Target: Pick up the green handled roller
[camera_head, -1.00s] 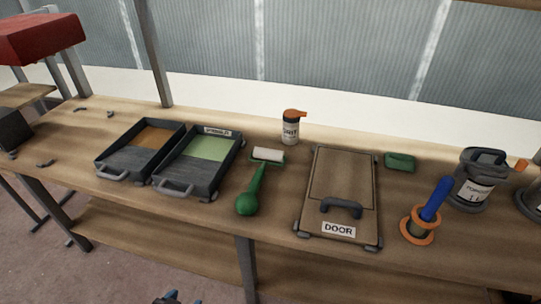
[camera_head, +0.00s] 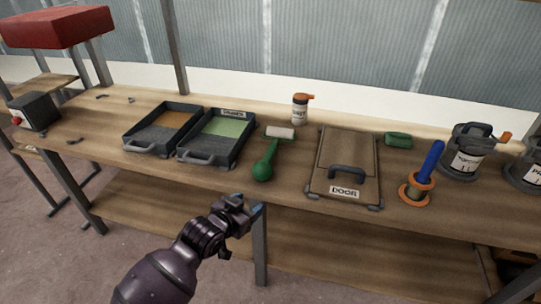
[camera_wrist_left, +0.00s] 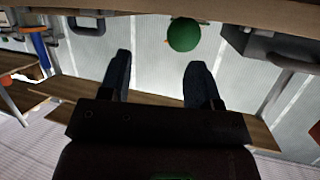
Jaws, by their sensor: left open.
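The green handled roller (camera_head: 264,168) lies on the bench between the green paint tray and the door panel. Its bulbous green handle end points to the bench's front edge and its pale roller head points to the back. My left gripper (camera_head: 241,206) is in front of the bench edge, below and a little left of the handle, apart from it. In the left wrist view the open, empty fingers (camera_wrist_left: 161,84) point toward the bench edge, and the round green handle end (camera_wrist_left: 184,35) shows beyond them, between and above the fingertips. My right gripper is not in view.
Left of the roller are a tray with green (camera_head: 216,139) and a tray with brown (camera_head: 163,130). Right of it is the door panel (camera_head: 333,180). A grit bottle (camera_head: 299,109) stands behind. A lower shelf (camera_head: 150,222) runs beneath the bench top.

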